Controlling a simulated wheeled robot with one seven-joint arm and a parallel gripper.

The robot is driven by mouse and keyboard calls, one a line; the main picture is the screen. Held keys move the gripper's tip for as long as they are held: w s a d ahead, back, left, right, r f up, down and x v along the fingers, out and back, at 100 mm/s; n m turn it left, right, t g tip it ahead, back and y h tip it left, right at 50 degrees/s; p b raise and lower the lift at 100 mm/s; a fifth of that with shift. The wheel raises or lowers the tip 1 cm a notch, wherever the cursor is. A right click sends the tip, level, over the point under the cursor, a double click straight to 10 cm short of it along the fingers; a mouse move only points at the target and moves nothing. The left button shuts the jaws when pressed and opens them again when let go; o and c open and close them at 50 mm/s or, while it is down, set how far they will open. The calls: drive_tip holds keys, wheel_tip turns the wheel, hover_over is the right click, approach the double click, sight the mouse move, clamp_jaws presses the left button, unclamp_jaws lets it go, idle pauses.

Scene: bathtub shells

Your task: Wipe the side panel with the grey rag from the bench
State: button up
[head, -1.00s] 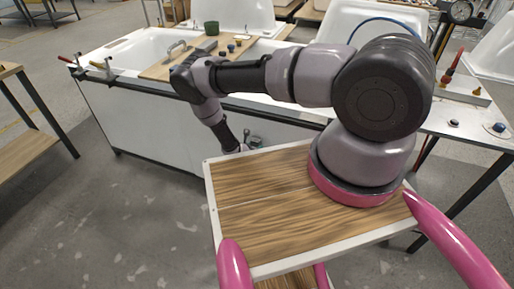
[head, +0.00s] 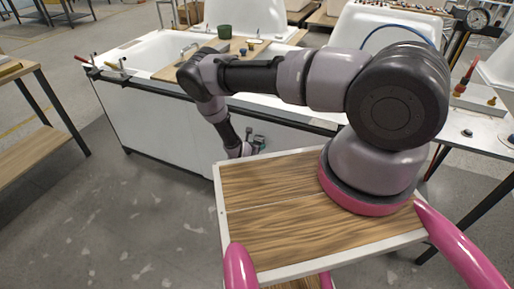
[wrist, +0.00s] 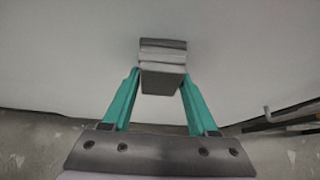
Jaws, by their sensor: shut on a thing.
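The grey rag (wrist: 162,62) is a folded pad between the teal fingertips of my gripper (wrist: 161,74) in the wrist view. My gripper is shut on it. The white side panel (wrist: 70,50) fills the background behind the rag; whether the rag touches it I cannot tell. In the head view the side panel (head: 170,122) is the long white front of the bathtub. My gripper (head: 258,143) is low in front of its right part, partly hidden by my arm. The rag is not clearly visible there.
A wooden board (head: 185,66) with a green cup (head: 224,31) and small items lies across the tub (head: 150,48). Red-handled clamps (head: 84,61) grip its left end. A bench (head: 22,75) stands at left. The floor (head: 130,220) before the panel is clear.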

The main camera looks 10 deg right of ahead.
drive_tip(key=shift+s+d, duration=0.75)
drive_tip(key=shift+d, duration=0.25)
drive_tip(key=shift+s+d, duration=0.7)
drive_tip(key=shift+d, duration=0.25)
drive_tip(key=shift+s+d, duration=0.75)
drive_tip(key=shift+d, duration=0.25)
drive_tip(key=shift+s+d, duration=0.5)
drive_tip(key=shift+d, duration=0.3)
drive_tip(key=shift+s+d, duration=0.5)
drive_tip(key=shift+d, duration=0.25)
drive_tip(key=s+d, duration=0.2)
drive_tip(key=shift+s+d, duration=0.1)
drive_tip(key=shift+d, duration=0.25)
drive_tip(key=shift+a, duration=0.1)
drive_tip(key=shift+s+a, duration=0.55)
drive_tip(key=shift+s, duration=0.25)
drive_tip(key=shift+s+a, duration=0.6)
drive_tip(key=shift+s, duration=0.25)
drive_tip(key=shift+s+a, duration=0.55)
drive_tip(key=shift+s, duration=0.25)
drive_tip(key=shift+s+a, duration=0.45)
drive_tip(key=shift+s, duration=0.15)
drive_tip(key=shift+s+a, duration=0.4)
drive_tip(key=shift+s, duration=0.2)
